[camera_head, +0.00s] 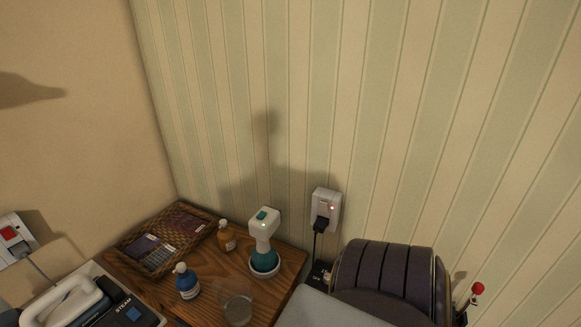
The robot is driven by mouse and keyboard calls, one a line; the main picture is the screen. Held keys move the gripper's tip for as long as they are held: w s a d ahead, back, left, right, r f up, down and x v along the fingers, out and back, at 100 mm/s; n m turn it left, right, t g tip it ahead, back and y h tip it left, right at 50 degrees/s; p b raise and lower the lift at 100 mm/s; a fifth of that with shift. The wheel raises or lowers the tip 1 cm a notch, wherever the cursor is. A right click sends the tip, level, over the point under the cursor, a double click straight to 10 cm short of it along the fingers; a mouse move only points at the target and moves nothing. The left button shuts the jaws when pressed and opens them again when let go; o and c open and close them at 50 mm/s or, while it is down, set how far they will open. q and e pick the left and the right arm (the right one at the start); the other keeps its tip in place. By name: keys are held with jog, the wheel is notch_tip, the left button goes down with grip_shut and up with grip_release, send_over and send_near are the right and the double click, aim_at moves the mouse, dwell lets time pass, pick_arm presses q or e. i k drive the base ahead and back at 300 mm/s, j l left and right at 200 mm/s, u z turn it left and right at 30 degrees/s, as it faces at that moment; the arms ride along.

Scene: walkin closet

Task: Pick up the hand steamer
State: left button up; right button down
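The hand steamer (264,243) stands upright on the small wooden table (215,262), near the table's right corner. It has a white head with a green button on top and a teal lower part in a pale round base. Neither of my grippers is in view, so I cannot see where they are relative to it.
A wicker tray (128,246) with cards, an amber bottle (227,237), a blue bottle (186,284) and a clear glass (236,305) share the table. A steam iron station (127,315) is lower left. A dark ribbed object (390,272) stands right. A wall socket (325,208) holds a plug.

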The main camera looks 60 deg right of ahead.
aim_at(264, 255)
jog(key=z, duration=1.75)
jog(key=k+l+z, duration=0.1)
jog(key=k+z, duration=0.15)
jog(key=k+l+z, duration=0.25)
jog(key=k, duration=0.15)
jog(key=j, duration=0.1)
